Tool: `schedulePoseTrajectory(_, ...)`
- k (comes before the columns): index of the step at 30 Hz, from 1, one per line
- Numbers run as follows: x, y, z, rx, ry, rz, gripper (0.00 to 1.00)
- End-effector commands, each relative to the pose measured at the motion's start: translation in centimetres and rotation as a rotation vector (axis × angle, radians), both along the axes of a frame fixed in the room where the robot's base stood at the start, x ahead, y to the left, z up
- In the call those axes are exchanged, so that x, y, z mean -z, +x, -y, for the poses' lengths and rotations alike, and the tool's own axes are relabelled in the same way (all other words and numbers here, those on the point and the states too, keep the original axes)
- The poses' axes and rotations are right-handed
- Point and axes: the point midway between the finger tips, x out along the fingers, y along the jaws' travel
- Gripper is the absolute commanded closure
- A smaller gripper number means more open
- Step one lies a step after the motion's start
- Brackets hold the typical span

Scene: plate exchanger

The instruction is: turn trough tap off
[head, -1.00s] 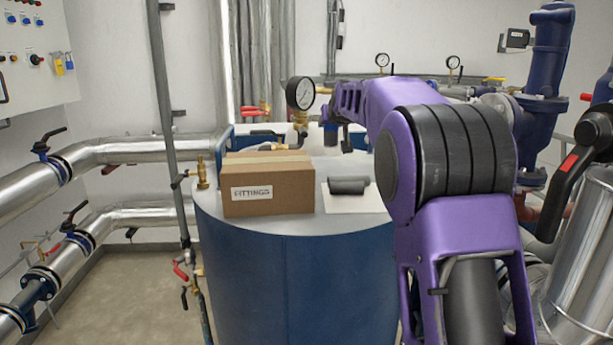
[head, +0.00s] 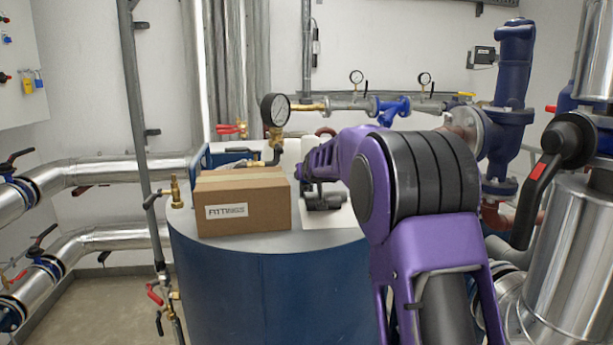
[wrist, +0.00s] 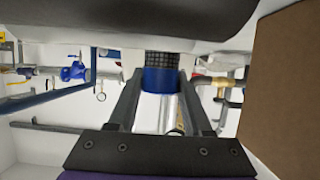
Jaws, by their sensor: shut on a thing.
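My gripper (wrist: 160,115) is shut on a blue and white cylinder (wrist: 160,78) with a dark mesh-like end. In the head view my gripper (head: 312,170) is over the top of the blue tank, right of the cardboard box, and my arm hides much of it. A small brass tap (head: 176,192) stands at the tank's left edge. A red-handled valve (head: 154,293) is on the thin pipe at lower left. No trough is plainly in view, and I cannot tell which tap is the trough tap.
The cardboard box (head: 243,203) and a dark grey roll (head: 325,201) lie on the blue tank (head: 285,290). A pressure gauge (head: 275,110) rises behind the box. Silver pipes (head: 120,172) run along the left; a large black lever (head: 537,190) is at right.

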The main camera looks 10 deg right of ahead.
Motion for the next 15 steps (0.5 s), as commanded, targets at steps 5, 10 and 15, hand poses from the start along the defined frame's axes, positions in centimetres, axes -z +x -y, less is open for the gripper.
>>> schedulePoseTrajectory(5,0.3,0.01,-0.02,0.0,0.0,0.0,1.0)
schedulePoseTrajectory(10,0.15,0.0,-0.02,0.0,0.0,0.0,0.23)
schedulePoseTrajectory(15,0.15,0.0,-0.02,0.0,0.0,0.0,0.2)
